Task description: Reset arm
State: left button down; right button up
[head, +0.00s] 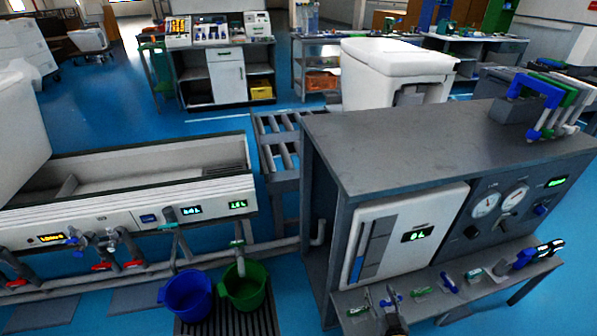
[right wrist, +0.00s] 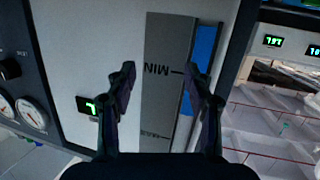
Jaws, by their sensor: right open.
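My right gripper (head: 394,312) shows small at the bottom edge of the head view, in front of the grey test bench (head: 420,140). In the right wrist view its two dark fingers (right wrist: 162,80) are spread apart with nothing between them. Beyond the fingers is the white panel (head: 398,245) with a grey strip marked MIN and a blue level band (right wrist: 203,60). I cannot tell the exact distance from the fingertips to the panel. My left gripper is not in view.
A narrow ledge (head: 470,275) on the bench front holds several small fittings close to my right gripper. A blue bucket (head: 187,297) and a green bucket (head: 245,288) stand on a floor grate at left. A white trough (head: 130,185) and roller conveyor (head: 280,150) lie beyond.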

jog(key=s+d+f+g+p, duration=0.1)
jog(key=s+f+g+p, duration=0.35)
jog(key=s, duration=0.45)
jog(key=s+d+f+g+p, duration=0.1)
jog(key=s+f+g+p, duration=0.4)
jog(key=s, duration=0.5)
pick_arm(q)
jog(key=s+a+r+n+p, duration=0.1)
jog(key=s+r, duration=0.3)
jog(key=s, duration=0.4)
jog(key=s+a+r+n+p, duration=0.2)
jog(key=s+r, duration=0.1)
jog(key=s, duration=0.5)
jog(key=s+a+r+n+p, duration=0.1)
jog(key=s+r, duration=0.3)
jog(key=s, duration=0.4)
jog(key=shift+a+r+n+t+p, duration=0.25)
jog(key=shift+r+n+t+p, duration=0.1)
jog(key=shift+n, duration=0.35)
pick_arm(e)
jog(key=s+f+g, duration=0.2)
jog(key=s, duration=0.7)
jog(key=s+d+f+g+h, duration=0.1)
jog(key=s+f+g, duration=0.1)
jog(key=s, duration=0.8)
jog(key=shift+d+m+g, duration=0.15)
jog(key=shift+m+g, duration=0.25)
jog(key=shift+g, duration=0.05)
